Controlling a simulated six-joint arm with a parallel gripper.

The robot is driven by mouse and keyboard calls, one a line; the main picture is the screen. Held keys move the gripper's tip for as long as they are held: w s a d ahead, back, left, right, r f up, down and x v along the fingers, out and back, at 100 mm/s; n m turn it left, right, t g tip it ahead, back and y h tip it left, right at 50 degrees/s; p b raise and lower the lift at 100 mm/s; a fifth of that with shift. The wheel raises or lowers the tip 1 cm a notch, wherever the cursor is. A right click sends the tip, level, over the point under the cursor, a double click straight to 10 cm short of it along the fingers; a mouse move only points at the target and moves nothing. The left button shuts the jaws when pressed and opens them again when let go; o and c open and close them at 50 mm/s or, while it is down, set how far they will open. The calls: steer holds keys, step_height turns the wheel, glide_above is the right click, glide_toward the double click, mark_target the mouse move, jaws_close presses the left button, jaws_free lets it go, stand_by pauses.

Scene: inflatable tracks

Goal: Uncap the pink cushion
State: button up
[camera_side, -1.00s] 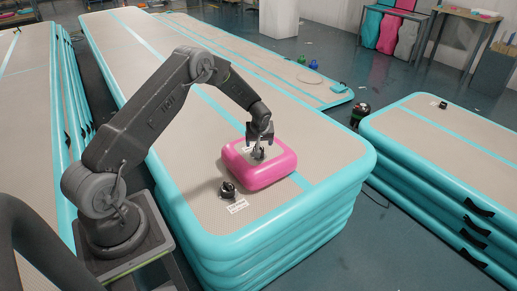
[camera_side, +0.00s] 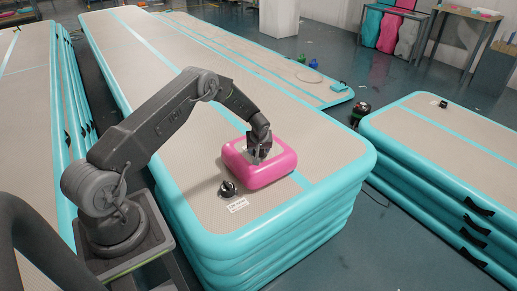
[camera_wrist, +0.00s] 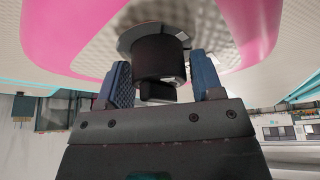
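The pink cushion (camera_side: 262,179) is a rounded block with a pink rim and grey top, resting on the stacked inflatable mats. In the wrist view its pink rim (camera_wrist: 66,38) and grey top surround a round black cap (camera_wrist: 157,57) on a grey valve base. My gripper (camera_side: 258,156) is low over the cushion's top and hides the cap in the side view. In the wrist view my gripper (camera_wrist: 163,80) is open, with one blue-grey finger on each side of the cap. A narrow gap shows beside the right finger; contact on the left cannot be told.
The cushion stands on the beige and turquoise mat stack (camera_side: 300,120). A small black object (camera_side: 227,188) and a white label (camera_side: 237,204) lie in front of the cushion. Another mat stack (camera_side: 440,140) stands to the right. The mat behind the cushion is clear.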

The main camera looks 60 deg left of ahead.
steer(key=c, duration=0.6)
steer(key=shift+m+t+h, duration=0.35)
steer(key=shift+m, duration=0.95)
steer(key=shift+m+t+h, duration=0.35)
steer(key=shift+m, duration=0.95)
steer(key=shift+d, duration=0.1)
steer(key=shift+m+h, duration=0.7)
steer(key=shift+m, duration=1.2)
steer(key=shift+w+m+t+h, duration=0.1)
steer(key=shift+m+t+h, duration=0.2)
steer(key=shift+m, duration=0.4)
steer(key=m+h, duration=0.1)
steer(key=m, duration=0.2)
steer(key=shift+d, duration=0.1)
steer(key=shift+d+m+h, duration=0.1)
steer(key=shift+m+h, duration=0.4)
steer(key=shift+m, duration=0.6)
